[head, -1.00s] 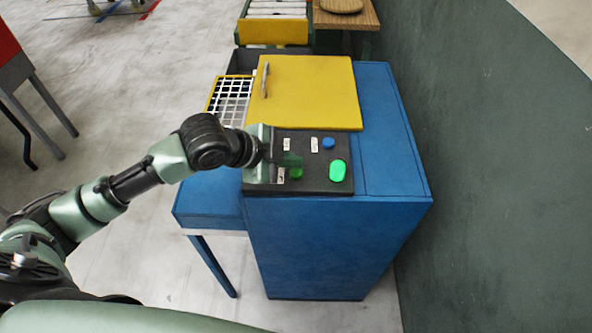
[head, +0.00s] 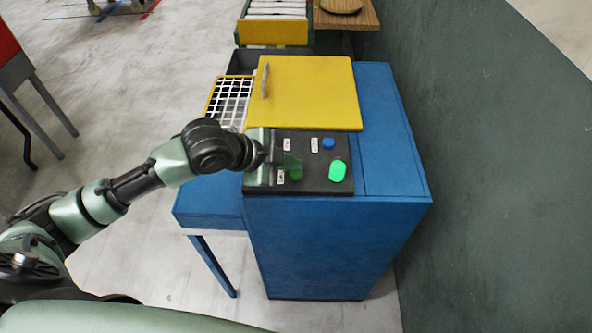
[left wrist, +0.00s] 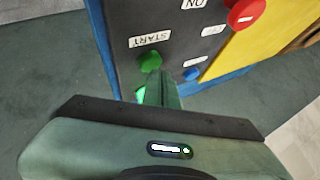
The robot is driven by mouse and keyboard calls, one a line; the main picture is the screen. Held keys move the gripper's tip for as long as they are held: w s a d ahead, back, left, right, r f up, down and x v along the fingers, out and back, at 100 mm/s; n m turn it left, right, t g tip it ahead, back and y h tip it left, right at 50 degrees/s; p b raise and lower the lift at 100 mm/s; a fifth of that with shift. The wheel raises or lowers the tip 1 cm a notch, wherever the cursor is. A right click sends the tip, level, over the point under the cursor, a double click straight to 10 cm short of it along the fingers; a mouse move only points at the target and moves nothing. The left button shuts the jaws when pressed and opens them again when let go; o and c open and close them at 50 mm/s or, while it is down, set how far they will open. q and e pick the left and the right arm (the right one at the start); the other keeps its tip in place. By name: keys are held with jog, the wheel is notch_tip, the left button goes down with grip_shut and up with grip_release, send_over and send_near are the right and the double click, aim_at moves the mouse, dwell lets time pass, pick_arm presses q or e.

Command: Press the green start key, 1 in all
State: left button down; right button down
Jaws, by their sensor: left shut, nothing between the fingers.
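The green start key (head: 296,175) is a round button on the black control panel (head: 315,185) of the blue machine. In the left wrist view the green start key (left wrist: 149,61) sits beside a white START label (left wrist: 150,39). My left gripper (head: 292,162) is shut and empty over the panel. In the left wrist view its fingertips (left wrist: 157,74) are right beside the green key and overlap its lower edge; I cannot tell whether they touch it. A larger bright green lamp (head: 338,171) glows to the right of the key. My right gripper is not in view.
A blue key (head: 328,143) sits behind the lamp. A red button (left wrist: 246,13) shows in the left wrist view. A yellow lid (head: 310,95) with a handle lies behind the panel. A dark green wall (head: 480,150) stands to the right.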

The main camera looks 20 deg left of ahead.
pick_arm(q)
jog(key=shift+f, duration=0.5)
dwell(0.8)
jog(key=shift+r+p, duration=0.9)
jog(key=shift+p, duration=0.1)
